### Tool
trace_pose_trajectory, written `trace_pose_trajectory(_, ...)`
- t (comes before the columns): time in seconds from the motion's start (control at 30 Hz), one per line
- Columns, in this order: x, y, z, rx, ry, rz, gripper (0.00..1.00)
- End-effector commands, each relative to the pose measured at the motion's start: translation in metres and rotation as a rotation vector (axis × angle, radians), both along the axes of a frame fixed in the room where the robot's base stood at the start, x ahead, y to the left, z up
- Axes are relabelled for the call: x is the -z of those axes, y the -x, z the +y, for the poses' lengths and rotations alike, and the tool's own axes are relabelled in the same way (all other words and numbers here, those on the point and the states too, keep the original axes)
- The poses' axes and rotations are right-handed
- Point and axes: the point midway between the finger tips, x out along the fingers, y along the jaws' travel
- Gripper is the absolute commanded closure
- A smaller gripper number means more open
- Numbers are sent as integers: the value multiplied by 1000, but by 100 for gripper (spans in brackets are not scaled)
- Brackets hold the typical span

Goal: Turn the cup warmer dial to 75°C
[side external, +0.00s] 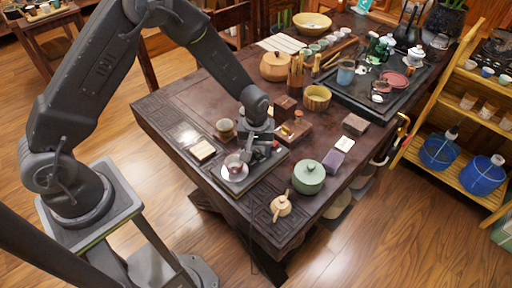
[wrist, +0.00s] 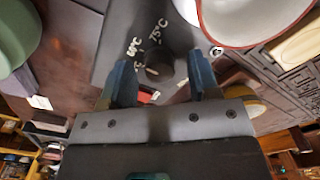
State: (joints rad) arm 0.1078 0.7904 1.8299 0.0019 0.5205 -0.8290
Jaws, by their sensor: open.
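The cup warmer (side external: 233,187) is a dark slab near the table's front edge, with a pale saucer and cup (side external: 235,168) on it. In the wrist view, its dark panel (wrist: 122,28) carries white markings; I can read 75°C, and another seems to be 60°C. The dark round dial (wrist: 160,68) sits just below these markings. My gripper (wrist: 163,82) is open, with one blue-grey finger on each side of the dial. Contact and the dial's pointer direction cannot be made out. In the side view, my gripper (side external: 252,157) is low over the warmer and hides the dial.
A brown cup (side external: 225,130) and a small framed block (side external: 202,150) are to the left.

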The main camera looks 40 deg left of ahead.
Motion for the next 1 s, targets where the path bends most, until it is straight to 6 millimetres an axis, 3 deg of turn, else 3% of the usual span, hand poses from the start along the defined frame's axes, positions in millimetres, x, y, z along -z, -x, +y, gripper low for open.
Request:
trace_pose_trajectory(0.17,0,0,0,0,0,0,44)
trace_pose_trajectory(0.7,0,0,0,0,0,0,93)
trace_pose_trajectory(1.0,0,0,0,42,1,1,93)
